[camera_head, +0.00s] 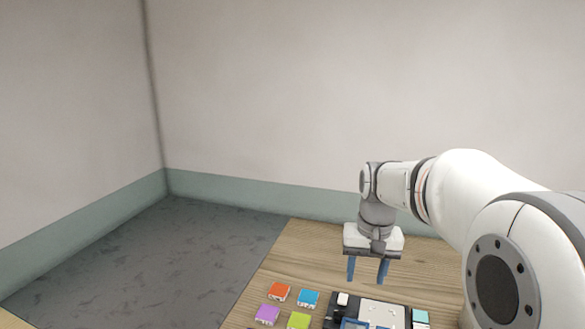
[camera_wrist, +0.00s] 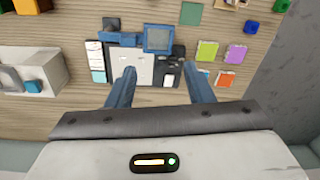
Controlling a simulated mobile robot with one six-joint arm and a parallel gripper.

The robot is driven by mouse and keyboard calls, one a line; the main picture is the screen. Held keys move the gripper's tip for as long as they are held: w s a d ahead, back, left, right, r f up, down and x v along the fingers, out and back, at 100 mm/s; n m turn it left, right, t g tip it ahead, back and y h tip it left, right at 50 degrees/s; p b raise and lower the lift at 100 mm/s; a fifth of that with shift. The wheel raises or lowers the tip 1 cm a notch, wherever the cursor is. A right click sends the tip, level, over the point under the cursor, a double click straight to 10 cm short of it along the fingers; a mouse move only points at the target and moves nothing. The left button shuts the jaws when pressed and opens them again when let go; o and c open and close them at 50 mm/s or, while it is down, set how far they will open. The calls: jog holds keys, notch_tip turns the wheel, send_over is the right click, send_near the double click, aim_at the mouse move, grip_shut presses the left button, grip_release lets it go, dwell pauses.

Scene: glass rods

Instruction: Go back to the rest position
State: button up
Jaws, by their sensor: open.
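My gripper (camera_head: 368,272) points down above the wooden table (camera_head: 300,240) in the head view, with its two blue fingers apart and nothing between them. In the wrist view my gripper (camera_wrist: 160,80) is open over a black-and-white device (camera_wrist: 145,70) with a blue-framed square (camera_wrist: 158,38). The fingers look clear of the device. The device (camera_head: 385,312) also shows at the bottom edge of the head view, partly cut off. No glass rod can be made out.
Left of the device lie an orange tile (camera_head: 279,291), a blue tile (camera_head: 308,298), a purple tile (camera_head: 267,314) and a green tile (camera_head: 299,320). A white block (camera_wrist: 32,72) with a teal cube (camera_wrist: 34,86) stands at the left in the wrist view. Walls lie behind the table.

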jog(key=s+f+n+t, duration=0.1)
jog(key=s+f+t, duration=0.1)
jog(key=s, duration=1.7)
jog(key=shift+f+n+t, duration=0.3)
jog(key=shift+f+t, duration=0.1)
jog(key=shift+f, duration=0.35)
jog(key=shift+a, duration=0.1)
